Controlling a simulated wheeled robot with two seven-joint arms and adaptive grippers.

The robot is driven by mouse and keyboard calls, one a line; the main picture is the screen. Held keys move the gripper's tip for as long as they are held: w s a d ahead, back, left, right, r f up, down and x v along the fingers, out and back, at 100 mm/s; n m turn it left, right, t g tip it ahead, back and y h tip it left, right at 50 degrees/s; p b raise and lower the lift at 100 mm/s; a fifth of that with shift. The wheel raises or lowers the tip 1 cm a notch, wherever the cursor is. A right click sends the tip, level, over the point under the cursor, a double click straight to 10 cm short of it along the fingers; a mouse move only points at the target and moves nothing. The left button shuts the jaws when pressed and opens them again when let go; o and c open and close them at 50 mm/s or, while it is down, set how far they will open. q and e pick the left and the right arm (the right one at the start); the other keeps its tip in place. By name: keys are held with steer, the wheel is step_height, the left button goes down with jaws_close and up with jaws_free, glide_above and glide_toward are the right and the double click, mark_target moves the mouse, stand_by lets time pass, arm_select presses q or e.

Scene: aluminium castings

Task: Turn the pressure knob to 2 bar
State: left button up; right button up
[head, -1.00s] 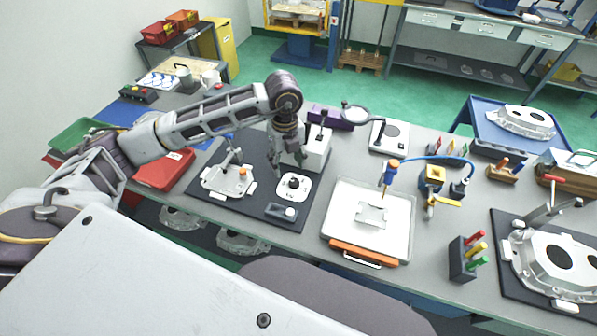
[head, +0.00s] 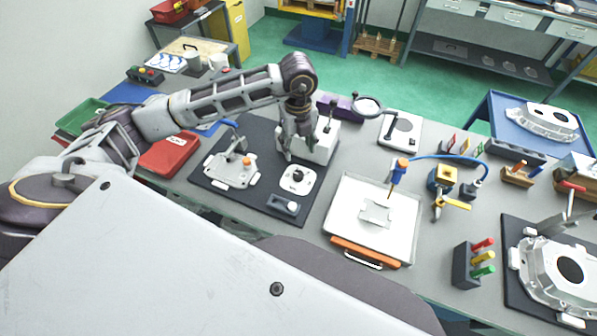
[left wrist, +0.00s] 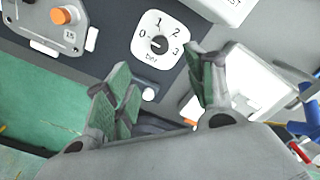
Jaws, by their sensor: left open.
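The pressure knob (head: 298,177) is a small black knob on a white square dial plate, on a dark mat in the head view. In the left wrist view the knob (left wrist: 157,43) sits at the top centre, with 0, 1, 2 and 3 printed around it. Its pointer is too small to read surely. My left gripper (head: 298,152) hangs just behind the dial in the head view, apart from the knob. In the left wrist view my left gripper (left wrist: 160,88) is open and empty, its fingers spread below the dial. My right gripper is not in view.
A grey casting (head: 226,172) with an orange knob lies left of the dial. A white box (head: 322,150) stands close behind the gripper. A small grey block with a white button (head: 291,206) lies in front. A white tray (head: 345,185) is to the right.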

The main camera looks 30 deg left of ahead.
mark_target(298, 174)
arm_select(q)
step_height(298, 174, down, 13)
steer(key=shift+f+p, duration=0.2)
steer(key=shift+p, duration=0.9)
steer(key=shift+c, duration=0.3)
steer(key=c, duration=1)
